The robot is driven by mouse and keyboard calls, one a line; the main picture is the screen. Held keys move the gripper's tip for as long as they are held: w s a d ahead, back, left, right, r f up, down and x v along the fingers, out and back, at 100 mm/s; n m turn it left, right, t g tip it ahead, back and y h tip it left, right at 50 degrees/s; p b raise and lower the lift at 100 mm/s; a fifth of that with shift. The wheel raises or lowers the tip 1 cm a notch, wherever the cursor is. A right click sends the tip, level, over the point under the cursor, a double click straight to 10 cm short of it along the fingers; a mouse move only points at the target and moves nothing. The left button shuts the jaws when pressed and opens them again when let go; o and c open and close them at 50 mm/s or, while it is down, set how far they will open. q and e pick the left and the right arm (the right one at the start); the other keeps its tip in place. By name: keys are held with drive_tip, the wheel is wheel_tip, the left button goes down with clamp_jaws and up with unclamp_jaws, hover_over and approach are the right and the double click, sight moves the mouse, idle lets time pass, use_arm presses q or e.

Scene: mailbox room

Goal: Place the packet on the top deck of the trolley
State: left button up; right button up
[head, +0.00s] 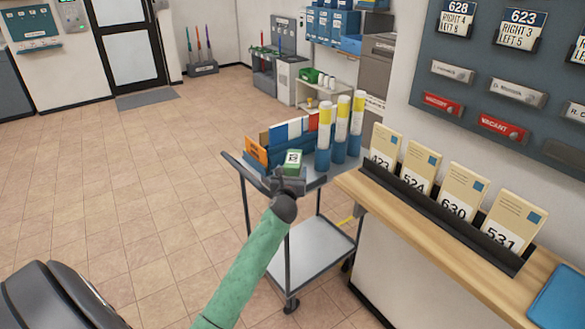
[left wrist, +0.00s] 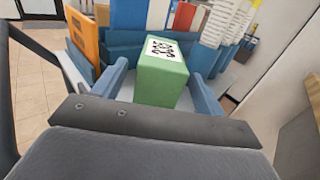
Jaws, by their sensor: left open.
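The packet is a small green box (head: 294,157) with a white printed label. It is at the top deck of the grey trolley (head: 235,163), in front of the upright folders, and appears to rest there. My left gripper (head: 291,174) reaches over the near side of the trolley. In the left wrist view, the packet (left wrist: 162,78) stands between the two blue-grey fingers (left wrist: 162,92), which are spread with gaps beside it. The packet's lower part is hidden by the gripper body. My right gripper is out of view.
Coloured folders (head: 280,138) and yellow-topped blue tubes (head: 341,130) crowd the back of the deck. A wooden counter (head: 440,232) with a rack of numbered cards stands close on the right. The trolley's lower shelf (head: 315,250) is empty. The floor at left is clear.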

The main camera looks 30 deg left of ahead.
use_arm(q)
drive_tip(key=v, duration=0.7)
drive_tip(key=shift+b, duration=0.4)
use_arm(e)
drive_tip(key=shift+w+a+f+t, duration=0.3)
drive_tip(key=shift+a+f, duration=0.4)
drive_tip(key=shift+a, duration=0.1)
use_arm(q)
drive_tip(key=s+d+f+n+g+h, duration=0.5)
drive_tip(key=s+d+f+n+g, duration=0.2)
drive_tip(key=s+d+f+n, duration=1.05)
drive_tip(key=s+d+f+n+g+h, duration=0.2)
drive_tip(key=s+d+n, duration=0.3)
drive_tip(key=s+d, duration=0.3)
drive_tip(key=s+d+f+n+g+h, duration=0.3)
drive_tip(key=s+d, duration=0.6)
drive_tip(key=s, duration=0.5)
drive_tip(key=n+g, duration=0.1)
drive_tip(key=n, duration=0.1)
drive_tip(key=shift+s+f+n+h, duration=0.15)
drive_tip(key=shift+s+n+h, duration=0.05)
drive_tip(key=shift+n+h, duration=0.15)
